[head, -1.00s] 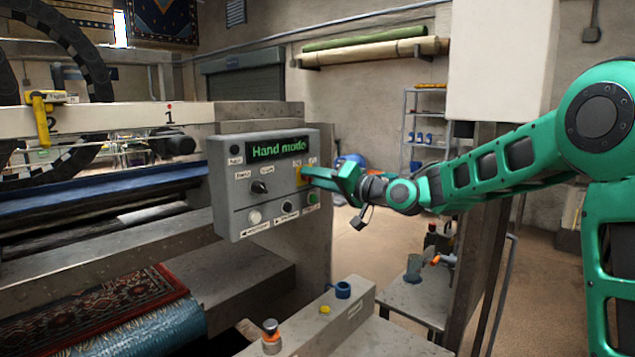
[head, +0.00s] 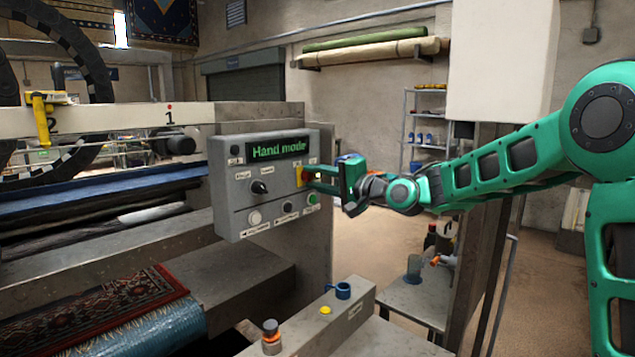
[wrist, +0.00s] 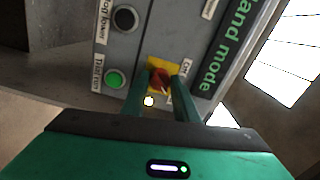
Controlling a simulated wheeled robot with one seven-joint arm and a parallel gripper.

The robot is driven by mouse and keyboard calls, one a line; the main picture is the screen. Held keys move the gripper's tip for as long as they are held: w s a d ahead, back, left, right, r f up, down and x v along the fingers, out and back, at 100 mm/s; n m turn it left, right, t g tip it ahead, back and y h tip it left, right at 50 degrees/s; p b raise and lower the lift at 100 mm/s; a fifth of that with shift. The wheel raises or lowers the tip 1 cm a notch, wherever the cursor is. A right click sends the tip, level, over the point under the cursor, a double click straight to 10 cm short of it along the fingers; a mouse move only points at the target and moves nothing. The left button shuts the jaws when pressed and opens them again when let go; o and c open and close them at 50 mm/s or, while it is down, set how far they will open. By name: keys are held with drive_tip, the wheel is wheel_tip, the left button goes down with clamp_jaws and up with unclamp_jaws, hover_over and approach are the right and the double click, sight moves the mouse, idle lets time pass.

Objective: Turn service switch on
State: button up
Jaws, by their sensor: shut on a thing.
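The service switch is a red knob on a yellow plate (wrist: 152,66) at the right side of the grey control panel (head: 240,205). In the head view the yellow plate (head: 299,172) is partly visible beside my fingers. My gripper (wrist: 161,84) is shut on the red knob (wrist: 160,77), one finger on each side of it. In the head view my gripper (head: 309,179) reaches the panel from the right. The knob's exact angle is hard to tell. The panel display (head: 278,148) reads "Hand mode" in green.
A selector knob (head: 260,187), a white button (head: 254,217), a black control (head: 288,207) and a green button (head: 312,198) sit close by on the panel. A small lit round spot (wrist: 149,101) shows by my fingers. A white box (head: 500,60) hangs above my arm.

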drive_tip(key=shift+w+d+f, duration=0.1)
drive_tip(key=shift+d, duration=0.1)
drive_tip(key=o, duration=0.9)
drive_tip(key=shift+o, duration=0.7)
drive_tip(key=shift+a, duration=0.1)
drive_tip(key=v, duration=1)
drive_tip(key=shift+s+d, duration=0.2)
drive_tip(key=shift+d, duration=0.1)
